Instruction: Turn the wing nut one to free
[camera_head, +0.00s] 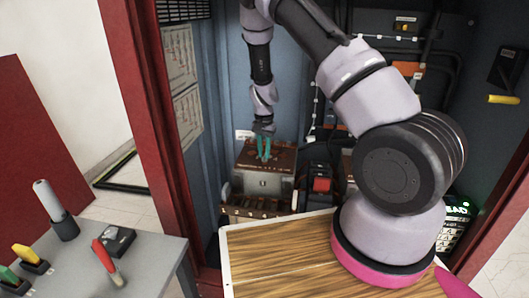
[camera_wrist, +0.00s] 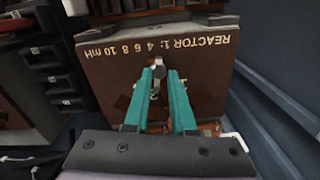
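A brown reactor box (camera_head: 265,157) stands low inside the cabinet. Its top plate (camera_wrist: 110,65) fills much of the wrist view, with upside-down lettering reading "REACTOR 1: 4 6 8 10 mH". A small grey metal fastener (camera_wrist: 158,73), seemingly the wing nut, shows near the lettering. My gripper (camera_wrist: 160,71), with two teal fingers, points at the plate, and the fastener shows between its fingertips. A gap shows between the fingers, and I cannot tell whether they touch the fastener. In the head view my gripper (camera_head: 263,158) hangs down over the box.
A unit with a red part (camera_head: 321,184) stands right of the box. A blue-grey cabinet wall (camera_wrist: 275,115) runs close on the right in the wrist view. A wooden board (camera_head: 275,255) and a grey table (camera_head: 150,253) with tools are in front.

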